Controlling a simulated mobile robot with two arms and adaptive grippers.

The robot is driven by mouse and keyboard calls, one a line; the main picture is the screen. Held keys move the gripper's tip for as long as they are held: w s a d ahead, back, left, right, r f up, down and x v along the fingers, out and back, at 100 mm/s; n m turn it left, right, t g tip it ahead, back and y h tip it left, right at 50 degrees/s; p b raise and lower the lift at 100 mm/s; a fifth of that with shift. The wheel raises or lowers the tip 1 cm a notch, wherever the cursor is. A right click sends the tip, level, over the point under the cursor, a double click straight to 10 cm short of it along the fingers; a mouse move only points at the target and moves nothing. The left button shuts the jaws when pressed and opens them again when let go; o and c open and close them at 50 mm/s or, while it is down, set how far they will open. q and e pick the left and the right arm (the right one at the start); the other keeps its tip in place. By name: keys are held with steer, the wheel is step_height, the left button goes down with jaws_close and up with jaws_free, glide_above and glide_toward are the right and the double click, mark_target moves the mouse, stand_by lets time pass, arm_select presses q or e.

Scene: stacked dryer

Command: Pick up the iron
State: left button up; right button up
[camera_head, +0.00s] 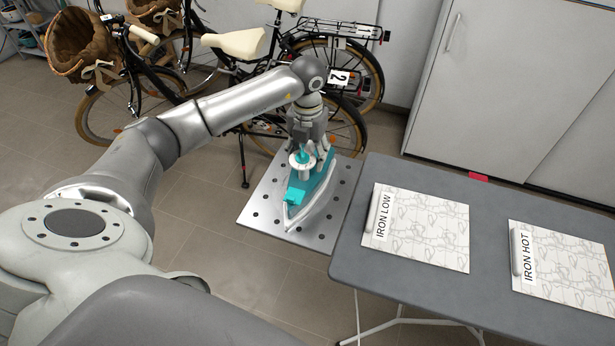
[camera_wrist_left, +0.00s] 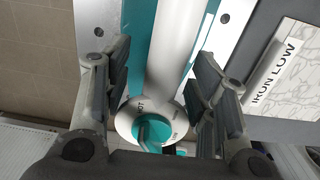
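The iron (camera_head: 312,203), teal and white, rests on a grey perforated metal plate (camera_head: 262,213) attached to the left end of the ironing board. My left gripper (camera_head: 311,152) points down over the iron's rear end. In the left wrist view, the gripper's fingers (camera_wrist_left: 162,62) stand open on both sides of the iron's white handle (camera_wrist_left: 176,50), with gaps visible between fingers and handle. The round white dial with a teal knob (camera_wrist_left: 152,131) lies between the fingers, nearer the palm. My right gripper is not in view.
The grey ironing board (camera_head: 489,225) stands right of the plate, carrying two patterned panels labelled IRON LOW (camera_head: 425,228) and IRON HOT (camera_head: 565,268). Bicycles (camera_head: 235,45) stand behind my left arm. Grey cabinet doors (camera_head: 510,80) are at the back right.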

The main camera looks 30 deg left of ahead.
arm_select(q)
steer(key=c, duration=0.5)
steer(key=shift+w+r, duration=0.15)
steer(key=shift+w, duration=0.05)
steer(key=shift+c, duration=0.5)
